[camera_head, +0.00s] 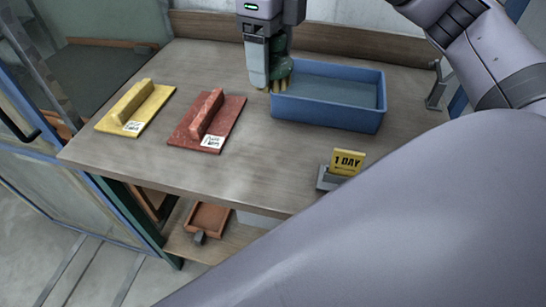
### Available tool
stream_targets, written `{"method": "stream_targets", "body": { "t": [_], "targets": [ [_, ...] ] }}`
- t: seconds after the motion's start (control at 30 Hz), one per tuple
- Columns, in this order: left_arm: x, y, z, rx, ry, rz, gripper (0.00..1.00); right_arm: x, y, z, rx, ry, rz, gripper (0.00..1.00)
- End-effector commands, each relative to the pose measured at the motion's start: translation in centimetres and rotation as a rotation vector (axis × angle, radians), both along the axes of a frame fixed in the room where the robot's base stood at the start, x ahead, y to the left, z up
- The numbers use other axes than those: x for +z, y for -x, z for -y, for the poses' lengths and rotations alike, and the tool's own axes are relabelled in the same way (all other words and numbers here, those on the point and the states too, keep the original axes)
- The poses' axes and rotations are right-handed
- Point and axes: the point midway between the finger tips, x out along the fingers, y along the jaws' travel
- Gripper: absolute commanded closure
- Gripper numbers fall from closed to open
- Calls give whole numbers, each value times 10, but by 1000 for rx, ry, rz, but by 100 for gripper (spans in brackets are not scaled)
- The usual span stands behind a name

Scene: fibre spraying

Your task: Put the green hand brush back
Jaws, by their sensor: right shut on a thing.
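My right gripper (268,72) points down at the back middle of the wooden table, just left of the blue tray. It is shut on the green hand brush (284,69). Only part of the brush shows, beside and behind the pale finger, with yellowish bristles at its lower end close to the tray's left back corner. I cannot tell whether the bristles touch the table or the tray. My left gripper is not in view.
The blue tray (328,112) stands at the back right. A red block with a handle (189,133) and a yellow one (115,124) lie to the left, both labelled. A "1 DAY" sign (347,162) stands near the front edge. The table's middle (255,155) is clear.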

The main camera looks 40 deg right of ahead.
Motion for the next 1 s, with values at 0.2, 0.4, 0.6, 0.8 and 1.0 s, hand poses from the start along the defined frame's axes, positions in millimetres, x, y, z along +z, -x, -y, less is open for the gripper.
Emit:
{"method": "stream_targets", "body": {
  "t": [0.2,0.4,0.6,0.8,1.0],
  "targets": [
    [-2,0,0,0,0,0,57,6,2,2,-157,-3,1,56],
    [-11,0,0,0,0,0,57,-21,3,2,-173,-2,-4,56],
    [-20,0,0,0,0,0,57,-61,3,2,-171,-2,-5,56],
    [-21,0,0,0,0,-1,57,-106,4,3,-172,0,-5,56],
    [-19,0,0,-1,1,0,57,-141,3,3,-171,-1,-1,56]
  ]
}}
